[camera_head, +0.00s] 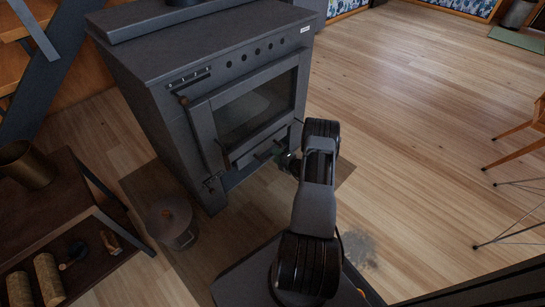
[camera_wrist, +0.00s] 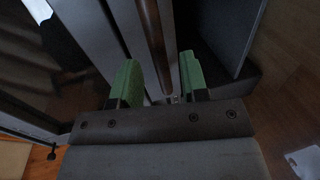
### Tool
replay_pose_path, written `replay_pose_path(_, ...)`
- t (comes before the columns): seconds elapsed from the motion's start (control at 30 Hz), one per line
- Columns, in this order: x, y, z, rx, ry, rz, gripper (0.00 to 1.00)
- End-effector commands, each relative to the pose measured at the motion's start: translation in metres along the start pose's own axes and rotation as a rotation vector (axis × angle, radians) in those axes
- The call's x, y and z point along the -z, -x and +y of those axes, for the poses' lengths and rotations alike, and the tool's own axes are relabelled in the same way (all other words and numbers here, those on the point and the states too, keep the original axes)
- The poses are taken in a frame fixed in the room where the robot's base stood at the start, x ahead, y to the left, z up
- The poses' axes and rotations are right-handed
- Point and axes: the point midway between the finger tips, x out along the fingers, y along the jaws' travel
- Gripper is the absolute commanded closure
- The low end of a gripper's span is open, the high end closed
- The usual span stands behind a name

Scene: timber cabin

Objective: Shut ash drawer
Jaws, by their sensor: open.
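The ash drawer (camera_head: 257,150) is in the lower front of the dark grey stove (camera_head: 205,50), below the glass door (camera_head: 250,108). How far it stands out is hard to tell, as my arm and gripper partly cover its right side. My gripper (camera_head: 284,157) is close to the drawer front, at its right end. In the wrist view my gripper (camera_wrist: 158,62) has its two green fingers apart. A brown bar (camera_wrist: 153,40) passes between or just beyond them, with grey metal beside it. I cannot tell whether the fingers touch it.
A low shelf (camera_head: 60,215) with a brass pot (camera_head: 26,165) and logs (camera_head: 47,278) is at the left.

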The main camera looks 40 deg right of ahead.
Motion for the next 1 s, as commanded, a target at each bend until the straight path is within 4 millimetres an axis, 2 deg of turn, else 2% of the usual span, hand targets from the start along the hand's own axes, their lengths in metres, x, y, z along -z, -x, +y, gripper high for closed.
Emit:
replay_pose_path(0.1,0.0,-0.016,-0.002,-0.001,0.002,0.001,0.59)
replay_pose_path(0.23,0.001,-0.026,-0.001,0.001,0.001,0.001,0.59)
replay_pose_path(0.67,0.0,-0.032,0.0,0.0,0.001,0.0,0.59)
replay_pose_path(1.0,0.001,-0.032,0.0,0.0,0.001,0.001,0.91)
